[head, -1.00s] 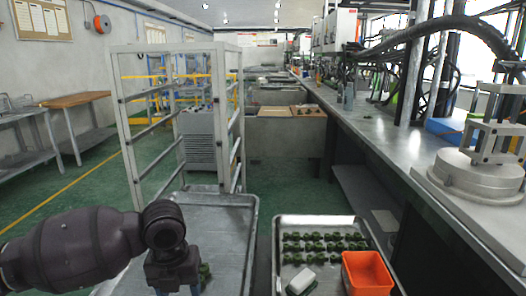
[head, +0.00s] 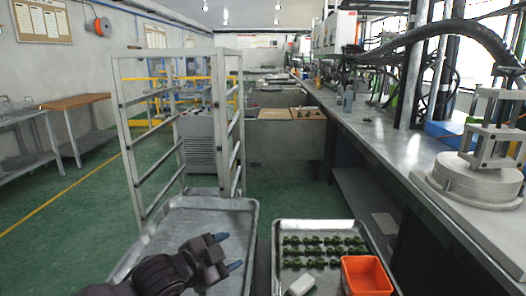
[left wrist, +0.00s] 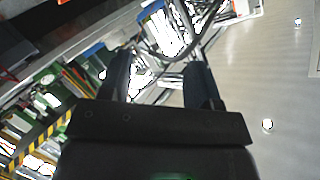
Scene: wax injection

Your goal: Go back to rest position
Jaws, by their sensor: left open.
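My left gripper (head: 228,251) is low in the head view, over the left metal tray (head: 243,207). Its two fingers are apart, point to the right and hold nothing that I can see. In the left wrist view the open fingers (left wrist: 160,82) have an empty gap, with the room's far surfaces behind. My right gripper is in neither current view. My left arm and hand hide the near part of the left tray.
A second metal tray (head: 281,226) holds rows of green parts (head: 325,246), a white block (head: 301,285) and an orange bin (head: 366,275). A grey rack frame (head: 127,150) stands behind the left tray. A long workbench (head: 400,145) runs along the right. Green floor (head: 300,197) is clear between.

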